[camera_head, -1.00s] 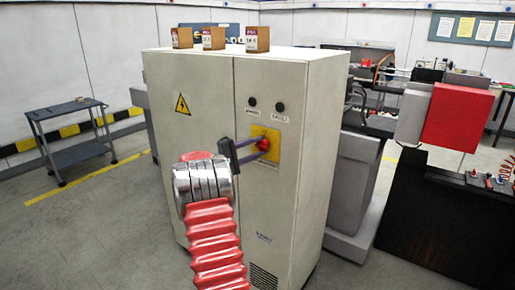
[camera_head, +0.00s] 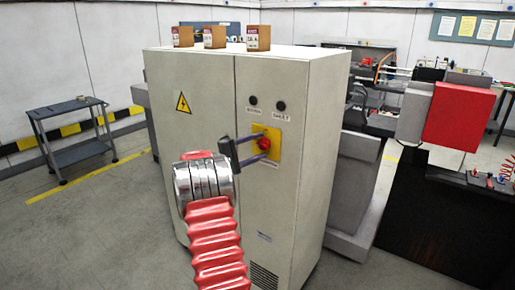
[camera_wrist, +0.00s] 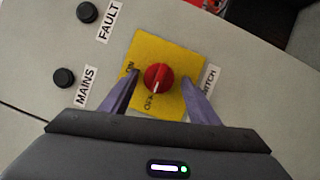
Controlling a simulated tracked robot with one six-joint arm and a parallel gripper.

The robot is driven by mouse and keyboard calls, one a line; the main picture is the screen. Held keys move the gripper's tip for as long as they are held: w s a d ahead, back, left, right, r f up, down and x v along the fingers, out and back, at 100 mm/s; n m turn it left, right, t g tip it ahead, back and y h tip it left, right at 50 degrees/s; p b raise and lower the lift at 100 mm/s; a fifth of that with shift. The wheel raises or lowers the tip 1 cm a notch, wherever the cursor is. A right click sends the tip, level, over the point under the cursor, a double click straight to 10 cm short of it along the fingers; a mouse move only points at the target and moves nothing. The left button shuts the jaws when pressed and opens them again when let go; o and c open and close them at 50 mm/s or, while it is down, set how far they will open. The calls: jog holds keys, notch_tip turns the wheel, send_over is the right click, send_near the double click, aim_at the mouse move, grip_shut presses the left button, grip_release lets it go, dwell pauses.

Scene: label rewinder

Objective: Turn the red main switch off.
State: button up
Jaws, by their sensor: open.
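The red main switch (camera_head: 264,144) is a round knob on a yellow plate (camera_head: 272,132) on the front of the grey cabinet. In the wrist view the red knob (camera_wrist: 158,78) sits on the yellow plate (camera_wrist: 180,52), with a pale mark on the knob and the words ON and OFF beside it. My gripper (camera_head: 262,146) is open in front of the plate. In the wrist view its two purple fingers (camera_wrist: 160,82) stand on either side of the knob, with a gap to it on each side. How far the fingertips are from the plate is hard to tell.
Two black round parts labelled MAINS (camera_wrist: 64,77) and FAULT (camera_wrist: 88,11) are near the plate. Small boxes (camera_head: 258,38) stand on top of the cabinet (camera_head: 200,90). A dark cart (camera_head: 75,125) is at left; a red box-shaped machine part (camera_head: 458,116) is at right.

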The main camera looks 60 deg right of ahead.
jog(key=shift+a, duration=0.1)
jog(key=v, duration=1.3)
jog(key=shift+w+a+f, duration=0.15)
jog(key=shift+w+a, duration=0.05)
jog(key=shift+a, duration=0.1)
